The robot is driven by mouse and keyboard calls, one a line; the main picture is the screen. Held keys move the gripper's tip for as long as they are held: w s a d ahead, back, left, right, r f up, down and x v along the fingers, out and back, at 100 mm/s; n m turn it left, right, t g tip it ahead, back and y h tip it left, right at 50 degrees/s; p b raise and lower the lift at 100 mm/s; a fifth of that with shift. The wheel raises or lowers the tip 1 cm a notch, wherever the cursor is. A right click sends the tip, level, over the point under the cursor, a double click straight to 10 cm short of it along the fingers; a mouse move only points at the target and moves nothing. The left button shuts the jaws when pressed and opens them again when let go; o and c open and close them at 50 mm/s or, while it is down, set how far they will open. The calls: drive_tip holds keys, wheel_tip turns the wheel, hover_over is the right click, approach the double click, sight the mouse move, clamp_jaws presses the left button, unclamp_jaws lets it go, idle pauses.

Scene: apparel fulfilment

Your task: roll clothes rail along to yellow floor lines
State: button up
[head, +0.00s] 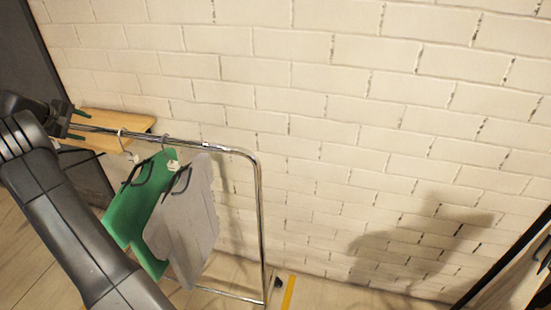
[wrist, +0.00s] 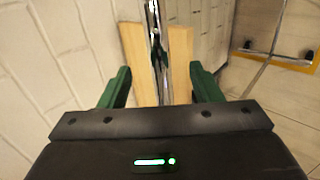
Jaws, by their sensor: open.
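The chrome clothes rail (head: 259,210) stands along the brick wall in the head view. A green garment (head: 135,215) and a grey garment (head: 190,225) hang from its top bar. A yellow floor line (head: 288,292) shows beside the rail's right foot; a yellow line also shows in the wrist view (wrist: 285,60) by a chrome foot bar with dark castors. My gripper (head: 83,125) is at the left part of the top bar. In the wrist view my gripper (wrist: 160,70) is open, with the bar (wrist: 156,35) running between its green fingers; contact cannot be told.
A wooden board (head: 125,124) lies behind the bar near my gripper and shows on both sides of it in the wrist view (wrist: 180,50). The pale brick wall (head: 370,130) runs close behind the rail. A dark-edged wooden piece (head: 515,275) stands at the lower right.

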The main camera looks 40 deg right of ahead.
drive_tip(key=shift+v, duration=2.85)
drive_tip(key=x, duration=0.8)
drive_tip(key=shift+d, duration=0.15)
drive_tip(key=shift+s+d, duration=0.1)
drive_tip(key=shift+s, duration=0.2)
